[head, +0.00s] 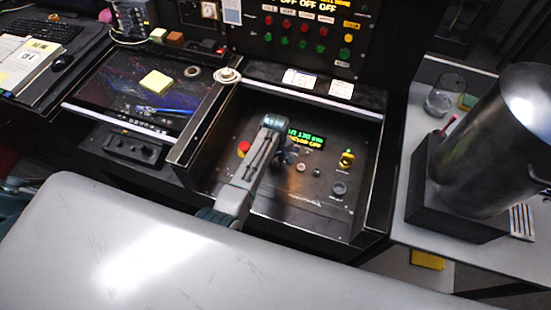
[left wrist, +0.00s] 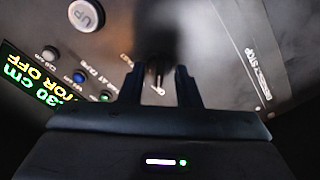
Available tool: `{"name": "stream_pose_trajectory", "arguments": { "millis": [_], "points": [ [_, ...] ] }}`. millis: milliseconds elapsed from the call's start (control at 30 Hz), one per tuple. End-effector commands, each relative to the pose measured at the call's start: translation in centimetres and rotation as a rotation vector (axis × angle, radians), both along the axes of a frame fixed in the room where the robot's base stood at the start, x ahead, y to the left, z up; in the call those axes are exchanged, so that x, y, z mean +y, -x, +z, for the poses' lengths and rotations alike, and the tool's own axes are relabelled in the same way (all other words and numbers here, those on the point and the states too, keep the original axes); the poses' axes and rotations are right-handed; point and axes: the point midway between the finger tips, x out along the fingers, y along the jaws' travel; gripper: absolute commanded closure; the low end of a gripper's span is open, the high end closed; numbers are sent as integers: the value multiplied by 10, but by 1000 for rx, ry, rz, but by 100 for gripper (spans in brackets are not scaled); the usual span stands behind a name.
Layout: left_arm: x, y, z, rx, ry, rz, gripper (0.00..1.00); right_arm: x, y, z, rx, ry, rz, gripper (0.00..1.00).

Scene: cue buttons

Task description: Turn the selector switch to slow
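The control panel (head: 300,205) is a dark sloped surface with a green and yellow lit display (head: 306,140). My left gripper (head: 286,155) is low over the panel, left of the display. In the left wrist view its two dark fingers (left wrist: 160,82) stand apart with a gap between them. A small dark piece (left wrist: 158,76), probably the selector switch, shows in that gap beside a label reading FAST. Whether the fingers touch it I cannot tell. The switch's setting is unclear. In the head view my gripper hides this spot. My right gripper is not in view.
A red button (head: 244,148) lies left of my arm. A yellow switch (head: 346,158) and black knob (head: 339,188) are at the panel's right. A metal pot (head: 490,140) stands at right.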

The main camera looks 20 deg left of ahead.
Motion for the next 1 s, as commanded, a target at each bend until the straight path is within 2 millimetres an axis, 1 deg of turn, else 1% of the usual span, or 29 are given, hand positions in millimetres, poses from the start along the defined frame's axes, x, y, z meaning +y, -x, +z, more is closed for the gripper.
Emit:
{"name": "stream_pose_trajectory", "arguments": {
  "millis": [167,267,300,333,667,833,1000],
  "points": [
    [0,0,0,0,0,0,70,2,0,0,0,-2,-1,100],
    [0,0,0,0,0,0,88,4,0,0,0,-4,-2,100],
    [0,0,0,0,0,0,96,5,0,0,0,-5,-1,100],
    [0,0,0,0,0,0,100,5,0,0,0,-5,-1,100],
    [0,0,1,1,0,-20,100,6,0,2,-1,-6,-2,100],
    [0,0,2,1,0,-88,100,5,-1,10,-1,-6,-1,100],
    [0,0,3,2,1,-208,100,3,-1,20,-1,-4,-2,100]
  ]
}}
